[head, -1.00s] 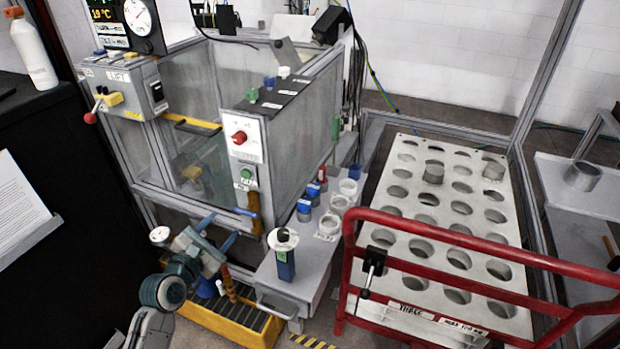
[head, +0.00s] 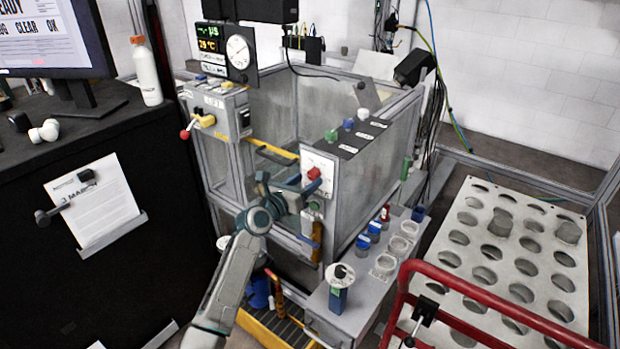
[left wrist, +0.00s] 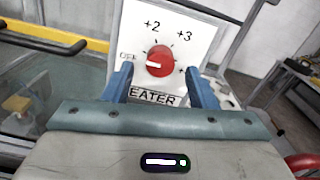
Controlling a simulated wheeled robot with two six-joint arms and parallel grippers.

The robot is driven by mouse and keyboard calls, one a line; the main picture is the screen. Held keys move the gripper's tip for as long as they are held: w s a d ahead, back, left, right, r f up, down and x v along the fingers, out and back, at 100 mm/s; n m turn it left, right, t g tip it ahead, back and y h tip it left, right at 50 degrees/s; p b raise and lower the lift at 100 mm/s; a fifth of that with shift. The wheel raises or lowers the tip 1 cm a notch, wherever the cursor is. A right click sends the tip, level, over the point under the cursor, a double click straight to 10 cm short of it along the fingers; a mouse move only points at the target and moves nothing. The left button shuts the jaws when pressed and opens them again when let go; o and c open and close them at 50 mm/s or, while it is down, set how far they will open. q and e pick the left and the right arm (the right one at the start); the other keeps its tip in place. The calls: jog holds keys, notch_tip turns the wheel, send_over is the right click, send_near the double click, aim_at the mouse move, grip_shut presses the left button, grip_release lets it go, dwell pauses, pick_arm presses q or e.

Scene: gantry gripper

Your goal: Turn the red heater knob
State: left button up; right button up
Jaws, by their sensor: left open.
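The red heater knob (head: 314,173) sits on a white panel (head: 322,162) on the front of the glass-walled cabinet. In the left wrist view the knob (left wrist: 160,61) is centred on its dial, and its white pointer line lies nearly level, toward the OFF mark at the left. My left gripper (head: 301,185) is in front of the panel. Its blue fingers (left wrist: 161,82) are open, one on each side below the knob, with a gap to it. They partly cover the word HEATER. My right gripper is not in view.
A green button (head: 314,206) is below the knob panel. A lever box with a red ball (head: 185,135) is at the cabinet's left. Blue-capped jars (head: 374,231) stand on the shelf at right. A red rail (head: 480,295) edges the holed rack.

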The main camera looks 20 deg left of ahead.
pick_arm(q)
jog(key=shift+x, duration=1.2)
jog(key=c, duration=1)
jog(key=shift+o, duration=0.2)
